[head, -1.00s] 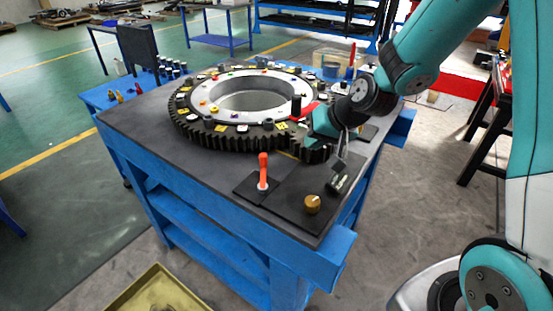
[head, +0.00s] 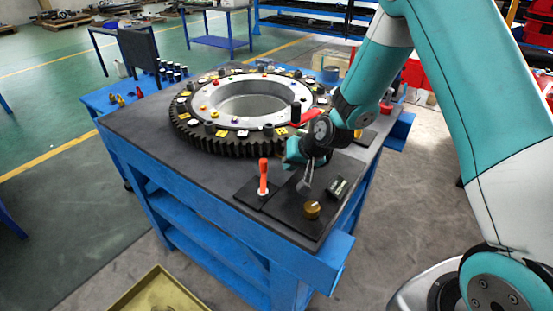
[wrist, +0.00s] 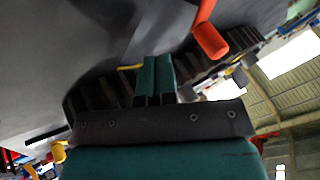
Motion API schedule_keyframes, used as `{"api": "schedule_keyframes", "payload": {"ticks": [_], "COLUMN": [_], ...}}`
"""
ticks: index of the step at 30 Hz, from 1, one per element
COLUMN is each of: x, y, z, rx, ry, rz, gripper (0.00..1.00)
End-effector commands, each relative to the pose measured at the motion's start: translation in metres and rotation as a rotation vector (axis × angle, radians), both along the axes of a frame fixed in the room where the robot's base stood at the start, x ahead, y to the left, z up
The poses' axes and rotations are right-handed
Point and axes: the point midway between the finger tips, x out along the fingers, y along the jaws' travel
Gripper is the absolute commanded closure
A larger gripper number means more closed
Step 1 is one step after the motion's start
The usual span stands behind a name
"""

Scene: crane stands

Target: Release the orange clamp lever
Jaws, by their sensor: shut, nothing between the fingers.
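The orange clamp lever (head: 263,177) stands upright on a dark plate near the front edge of the bench top. In the wrist view its orange handle (wrist: 208,38) shows at the upper right, ahead of the fingers and apart from them. My gripper (head: 307,183) is just to the right of the lever in the head view, a little above the dark plate. Its two fingers (wrist: 156,62) are together with nothing between them. The lever's base is not clear in the wrist view.
A large dark toothed ring (head: 215,140) fills the bench (head: 140,125) behind the lever. A red lever (head: 306,118) lies near the ring. The bench top left of the lever is clear.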

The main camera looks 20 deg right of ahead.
Motion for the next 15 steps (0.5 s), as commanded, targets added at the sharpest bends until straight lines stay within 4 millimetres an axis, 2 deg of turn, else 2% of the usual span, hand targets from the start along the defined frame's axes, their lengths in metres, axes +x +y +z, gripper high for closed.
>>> {"api": "schedule_keyframes", "payload": {"ticks": [1,6,15], "x": [0.003,0.009,0.011], "y": [0.011,0.029,0.036], "z": [0.007,0.005,0.003], "rx": [0.000,-0.001,0.001], "ry": [-0.003,-0.002,-0.002], "rz": [0.008,0.005,0.002], "gripper": [1.00,1.00,1.00]}}
